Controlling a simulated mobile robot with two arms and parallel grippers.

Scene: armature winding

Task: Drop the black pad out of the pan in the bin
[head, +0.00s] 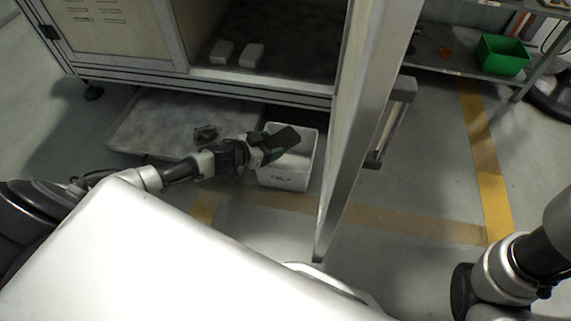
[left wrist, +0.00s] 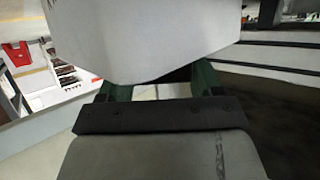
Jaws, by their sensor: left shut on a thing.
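The black pad (head: 284,138) is a dark flat piece held at the tip of my left gripper (head: 267,150). The gripper is shut on it, with green fingers on either side. The grey pan (head: 150,119) lies on the floor left of the bin. My right gripper is out of view.
A small dark object (head: 207,132) appears over the pan's right part. An open cabinet (head: 215,84) with two pale blocks stands behind. Its door (head: 350,130) stands close right of the bin. A green crate (head: 502,55) sits on a shelf at far right.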

